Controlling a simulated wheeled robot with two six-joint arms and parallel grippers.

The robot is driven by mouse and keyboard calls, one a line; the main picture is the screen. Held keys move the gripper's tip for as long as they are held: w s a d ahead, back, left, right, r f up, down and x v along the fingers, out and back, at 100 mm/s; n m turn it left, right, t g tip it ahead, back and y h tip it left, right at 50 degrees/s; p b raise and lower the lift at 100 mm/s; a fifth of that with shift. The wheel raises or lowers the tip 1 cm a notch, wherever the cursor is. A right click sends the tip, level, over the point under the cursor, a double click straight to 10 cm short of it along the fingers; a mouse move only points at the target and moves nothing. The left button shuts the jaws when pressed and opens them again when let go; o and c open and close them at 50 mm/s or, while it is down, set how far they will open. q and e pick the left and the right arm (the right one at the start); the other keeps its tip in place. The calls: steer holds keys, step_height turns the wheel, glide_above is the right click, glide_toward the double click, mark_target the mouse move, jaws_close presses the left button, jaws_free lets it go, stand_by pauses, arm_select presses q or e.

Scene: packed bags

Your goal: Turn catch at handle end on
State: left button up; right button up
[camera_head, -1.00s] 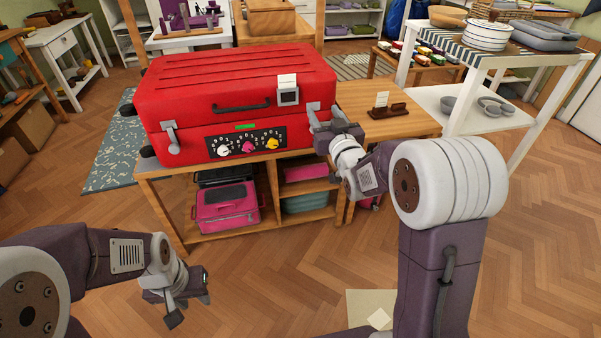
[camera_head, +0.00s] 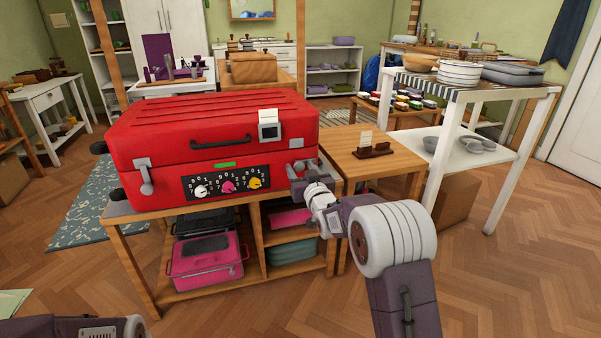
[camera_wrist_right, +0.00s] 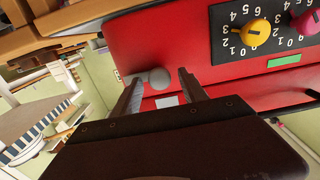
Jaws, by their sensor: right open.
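A red suitcase (camera_head: 225,125) lies on a wooden table, its dark handle (camera_head: 222,143) on the front face. A grey catch (camera_head: 147,176) sits at the front left, its lever hanging down. Another grey catch (camera_head: 298,166) is at the front right, partly hidden by my right gripper (camera_head: 300,182). In the right wrist view that catch's round grey end (camera_wrist_right: 159,77) shows between the open fingers of my right gripper (camera_wrist_right: 160,74). I cannot tell whether a finger touches it. My left gripper is out of view.
A dial panel with white, pink (camera_head: 228,186) and yellow knobs and a green strip (camera_head: 225,164) is between the catches. A white-screened device (camera_head: 269,126) is on the upper front edge. A wooden side table (camera_head: 385,165) with a card holder (camera_head: 371,149) stands right of the suitcase.

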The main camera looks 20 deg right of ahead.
steer(key=shift+w, duration=0.3)
jaws_close()
